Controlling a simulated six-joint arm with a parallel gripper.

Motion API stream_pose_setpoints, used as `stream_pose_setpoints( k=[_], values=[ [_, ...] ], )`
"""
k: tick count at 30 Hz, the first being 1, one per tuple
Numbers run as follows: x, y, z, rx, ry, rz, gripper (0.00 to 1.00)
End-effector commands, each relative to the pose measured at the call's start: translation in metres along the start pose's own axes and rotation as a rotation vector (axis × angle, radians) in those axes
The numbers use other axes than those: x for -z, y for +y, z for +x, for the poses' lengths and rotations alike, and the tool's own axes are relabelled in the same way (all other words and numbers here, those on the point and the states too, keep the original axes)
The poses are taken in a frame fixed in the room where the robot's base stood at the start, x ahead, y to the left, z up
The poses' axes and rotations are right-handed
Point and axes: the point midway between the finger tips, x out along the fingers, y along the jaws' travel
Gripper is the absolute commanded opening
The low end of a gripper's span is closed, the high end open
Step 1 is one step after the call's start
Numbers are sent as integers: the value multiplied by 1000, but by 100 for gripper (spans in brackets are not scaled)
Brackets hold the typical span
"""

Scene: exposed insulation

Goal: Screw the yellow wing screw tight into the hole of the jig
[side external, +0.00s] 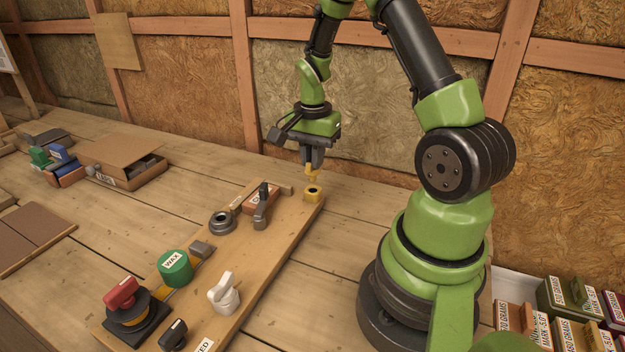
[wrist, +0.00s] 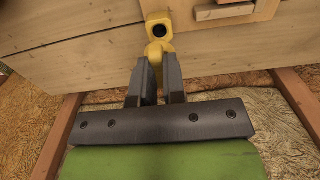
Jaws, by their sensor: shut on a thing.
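The yellow wing screw (side external: 312,171) hangs point down from my gripper (side external: 312,160), which is shut on its head. In the wrist view the screw (wrist: 158,48) shows between the two dark fingers of my gripper (wrist: 160,68). The jig is a yellow block (side external: 313,193) at the far right end of a long wooden board. Its dark round hole shows in the wrist view on the jig's top (wrist: 159,31). In the side view the screw's tip is just above the jig; whether it touches the hole's rim I cannot tell.
The board (side external: 255,265) also carries a grey lever clamp (side external: 262,208), a dark ring (side external: 222,222), a green wax tin (side external: 175,268), a white knob (side external: 223,293) and a red-topped knob (side external: 121,293). A cardboard box (side external: 124,163) stands at left.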

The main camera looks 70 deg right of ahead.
Motion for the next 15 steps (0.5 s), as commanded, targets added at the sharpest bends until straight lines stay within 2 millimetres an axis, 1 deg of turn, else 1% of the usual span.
stream_pose_setpoints(
  k=[2, 9, 15],
  values=[
    [1, -1, -10, 5, 4, 0, 0],
    [1, -1, -62, 7, 5, 0, 0],
    [0, -1, -96, 6, 4, 0, 0]
  ],
)
